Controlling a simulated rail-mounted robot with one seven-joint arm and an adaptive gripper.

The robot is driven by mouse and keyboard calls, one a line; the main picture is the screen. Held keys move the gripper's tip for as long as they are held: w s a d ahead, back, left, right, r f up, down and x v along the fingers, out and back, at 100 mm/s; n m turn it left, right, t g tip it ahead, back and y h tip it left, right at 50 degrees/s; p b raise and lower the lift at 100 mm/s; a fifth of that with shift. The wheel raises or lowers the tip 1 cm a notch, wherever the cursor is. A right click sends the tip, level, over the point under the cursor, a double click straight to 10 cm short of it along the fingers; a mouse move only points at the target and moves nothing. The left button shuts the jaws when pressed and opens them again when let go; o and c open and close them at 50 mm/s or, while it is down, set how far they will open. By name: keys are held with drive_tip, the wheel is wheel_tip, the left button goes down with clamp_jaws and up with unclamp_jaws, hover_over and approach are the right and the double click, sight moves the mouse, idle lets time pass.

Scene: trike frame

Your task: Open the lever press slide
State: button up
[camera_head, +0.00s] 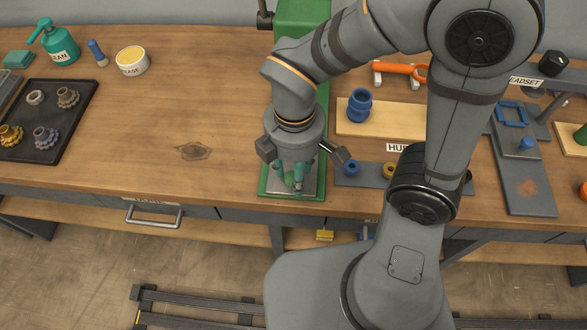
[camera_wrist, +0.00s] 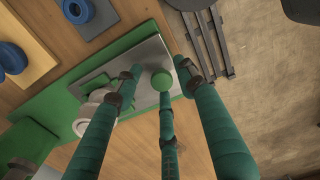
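The lever press (camera_head: 302,17) is green and stands at the back of the bench, partly hidden behind my arm. Its green base reaches the bench's front edge and carries a grey metal plate (camera_head: 300,184); the plate also shows in the wrist view (camera_wrist: 150,55). A round green knob (camera_head: 289,180) is at the plate's front part; it also shows in the wrist view (camera_wrist: 161,81). My gripper (camera_head: 298,172) points down over the plate. Its teal fingers are spread around the knob in the wrist view. I cannot tell whether any finger touches it.
A board with a blue part (camera_head: 360,105) and a grey strip with small rings (camera_head: 375,175) lie right of the press. A black tray (camera_head: 48,120) of gears is at the far left. A drawer handle (camera_head: 153,216) juts out below.

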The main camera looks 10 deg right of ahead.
drive_tip(key=shift+a+r, duration=0.15)
drive_tip(key=shift+w+r, duration=0.1)
drive_tip(key=shift+r, duration=0.2)
wheel_tip(320, 180, up, 11)
drive_tip(key=shift+r, duration=0.1)
idle(0.6)
wheel_tip(320, 180, down, 12)
drive_tip(key=shift+f, duration=0.1)
drive_tip(key=shift+w+d, duration=0.15)
drive_tip(key=shift+d, duration=0.1)
drive_tip(key=shift+w+a, duration=0.25)
drive_tip(key=shift+a, duration=0.05)
drive_tip(key=shift+d, duration=0.1)
drive_tip(key=shift+d, duration=0.1)
